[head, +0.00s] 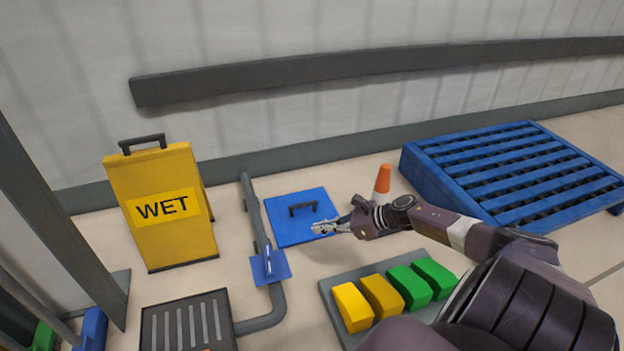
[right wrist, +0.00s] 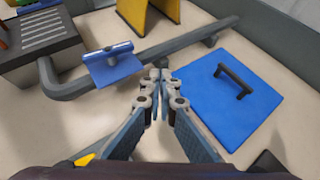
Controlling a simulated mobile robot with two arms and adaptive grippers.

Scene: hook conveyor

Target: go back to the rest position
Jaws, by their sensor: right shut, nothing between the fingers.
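My right gripper (head: 322,228) is shut and empty. In the head view it reaches in from the right and hangs over the near right edge of the blue panel with a dark handle (head: 302,215). In the right wrist view the fingertips (right wrist: 160,76) meet, with the blue panel (right wrist: 205,105) to their right. A blue plate with a short pin (head: 268,264) sits on the grey pipe rail (head: 250,205); it also shows left of the fingers in the right wrist view (right wrist: 112,65). My left gripper is not in view.
A grey tray (head: 335,315) holds yellow and green blocks below my right forearm. An orange cone (head: 382,184) and a blue pallet (head: 510,175) stand behind the arm. A yellow WET sign (head: 165,210) and a dark slatted box (head: 188,320) are at left.

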